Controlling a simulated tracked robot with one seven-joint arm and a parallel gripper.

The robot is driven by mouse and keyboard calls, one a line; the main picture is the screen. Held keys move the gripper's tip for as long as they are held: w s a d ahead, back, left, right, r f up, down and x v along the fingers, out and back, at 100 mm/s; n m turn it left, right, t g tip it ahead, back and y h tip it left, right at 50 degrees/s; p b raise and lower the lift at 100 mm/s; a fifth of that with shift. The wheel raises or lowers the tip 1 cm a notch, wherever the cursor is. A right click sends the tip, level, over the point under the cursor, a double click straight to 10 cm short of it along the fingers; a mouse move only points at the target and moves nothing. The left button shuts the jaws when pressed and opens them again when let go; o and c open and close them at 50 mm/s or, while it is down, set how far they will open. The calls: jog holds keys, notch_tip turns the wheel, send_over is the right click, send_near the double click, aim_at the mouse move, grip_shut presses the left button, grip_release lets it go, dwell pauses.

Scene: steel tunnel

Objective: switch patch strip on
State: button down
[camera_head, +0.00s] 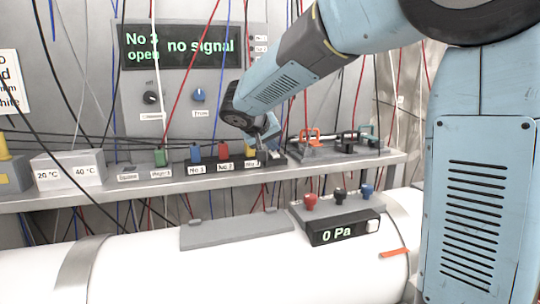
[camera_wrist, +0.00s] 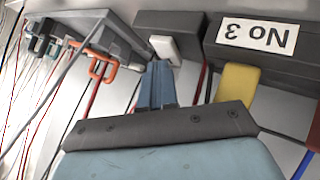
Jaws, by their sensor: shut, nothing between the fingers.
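The dark patch strip (camera_head: 224,169) sits on the shelf with labels No 1, No 2 and No 3. Blue, red and yellow plugs stand along it. In the wrist view the No 3 block (camera_wrist: 262,45) shows upside down with the yellow plug (camera_wrist: 236,83) beside it. A white rocker switch (camera_wrist: 165,49) sits on the dark end block (camera_wrist: 178,23). My gripper (camera_head: 271,144) is low over the strip's right end. In the wrist view my gripper (camera_wrist: 158,70) is shut and empty, its fingertips close to the white switch. I cannot tell whether they touch.
The display (camera_head: 179,46) reads "No 3 open" and "no signal". A tray (camera_head: 326,150) with orange, black and teal clamps stands right of the strip. A pressure box (camera_head: 345,232) reading 0 Pa sits on the white pipe (camera_head: 130,262). Loose wires hang throughout.

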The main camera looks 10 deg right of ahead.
aim_at(274, 155)
jog(key=shift+f, duration=0.25)
jog(key=shift+r, duration=0.1)
dwell(0.3)
jog(key=shift+s+d+r, duration=0.1)
jog(key=shift+s+r, duration=0.05)
jog(key=shift+r, duration=0.35)
jog(key=shift+r, duration=0.1)
jog(key=shift+s+r, duration=0.15)
jog(key=shift+r, duration=1.1)
jog(key=shift+s+r, duration=0.15)
jog(key=shift+r, duration=1.05)
jog(key=shift+d, duration=0.1)
